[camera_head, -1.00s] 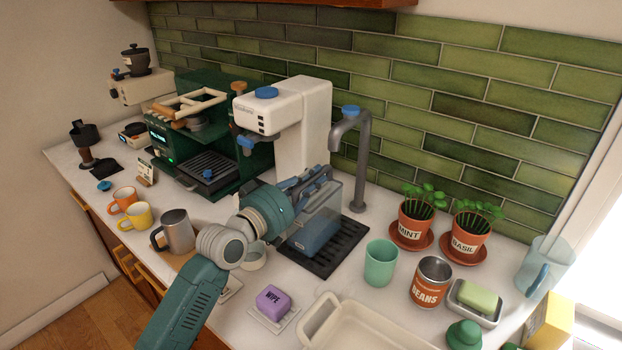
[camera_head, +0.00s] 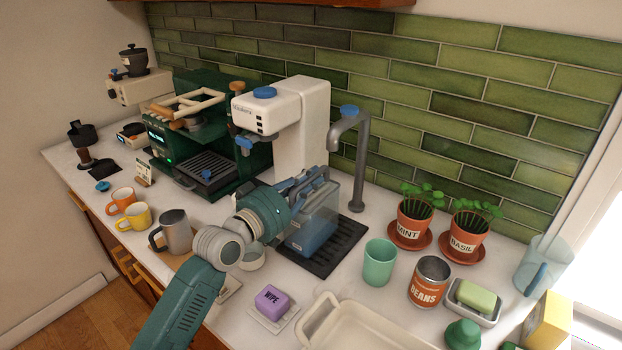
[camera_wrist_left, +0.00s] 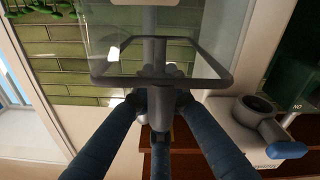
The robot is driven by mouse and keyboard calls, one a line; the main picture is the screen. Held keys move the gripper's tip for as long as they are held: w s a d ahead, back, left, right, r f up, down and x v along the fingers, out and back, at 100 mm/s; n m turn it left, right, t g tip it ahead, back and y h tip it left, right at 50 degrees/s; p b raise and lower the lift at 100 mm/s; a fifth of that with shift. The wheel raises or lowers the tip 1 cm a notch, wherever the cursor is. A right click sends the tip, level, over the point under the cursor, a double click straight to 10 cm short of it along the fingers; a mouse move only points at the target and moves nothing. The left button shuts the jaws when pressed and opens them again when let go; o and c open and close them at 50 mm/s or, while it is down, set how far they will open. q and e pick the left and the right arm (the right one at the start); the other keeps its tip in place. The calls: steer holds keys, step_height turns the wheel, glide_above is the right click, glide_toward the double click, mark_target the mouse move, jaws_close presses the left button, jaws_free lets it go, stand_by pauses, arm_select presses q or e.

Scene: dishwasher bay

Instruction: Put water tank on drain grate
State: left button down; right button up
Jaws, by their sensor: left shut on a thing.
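The water tank (camera_head: 313,230) is a clear box with blue water in it. It is upright over the black drain grate (camera_head: 327,259), beside the white coffee machine. I cannot tell whether its base touches the grate. My left gripper (camera_head: 312,184) is shut on the tank's dark handle at the top left side. In the left wrist view my left gripper's fingers (camera_wrist_left: 160,108) close around the handle (camera_wrist_left: 160,79), with the clear tank wall (camera_wrist_left: 100,45) behind. My right gripper is not in view.
A grey faucet (camera_head: 361,160) stands behind the grate. A green cup (camera_head: 379,264) is close on the right, and a purple sponge (camera_head: 271,298) lies in front. The white machine (camera_head: 285,120) is behind the tank. A steel mug (camera_head: 173,230) stands to the left.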

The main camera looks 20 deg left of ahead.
arm_select(q)
steer(key=shift+f, duration=0.1)
stand_by(1.1)
steer(key=c, duration=1.7)
jaws_free()
steer(key=shift+s, duration=0.1)
steer(key=shift+o, duration=0.2)
steer(key=shift+f, duration=0.35)
steer(key=v, duration=1.2)
steer(key=shift+r, duration=0.35)
